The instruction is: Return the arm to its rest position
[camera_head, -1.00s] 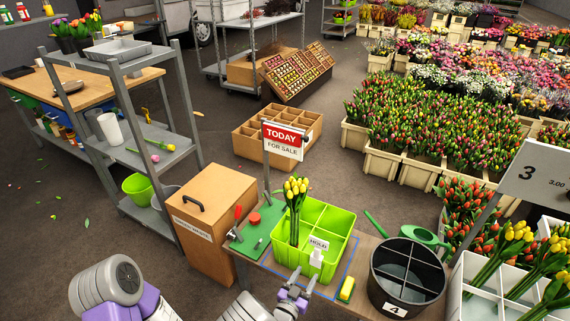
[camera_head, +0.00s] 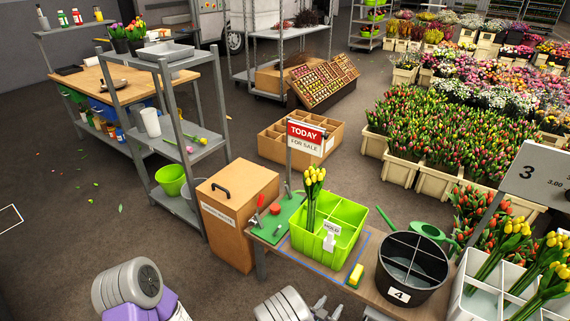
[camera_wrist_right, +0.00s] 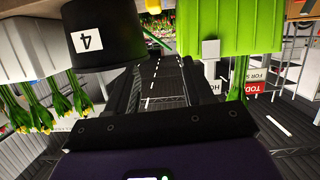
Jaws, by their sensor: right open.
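My right gripper (camera_head: 326,308) shows at the bottom edge of the head view, partly cut off. Its jaws are open and empty, in front of the bench and apart from the green crate. In the right wrist view, the dark fingers of this gripper (camera_wrist_right: 156,88) are spread with nothing between them. The green divided crate (camera_head: 352,215) stands on the bench with a bunch of yellow tulips (camera_head: 314,183) upright in its left part. A white HOLD tag (camera_head: 331,228) is at its front. My left arm shows at bottom left, but its gripper is out of view.
A black bucket marked 4 (camera_head: 399,296) and a yellow sponge (camera_head: 356,275) are on the bench (camera_head: 262,240). A TODAY sign (camera_head: 305,138) rises behind the crate. A brown cabinet (camera_head: 238,215) stands left. White bins of yellow tulips (camera_head: 466,301) are right. Floor at left is open.

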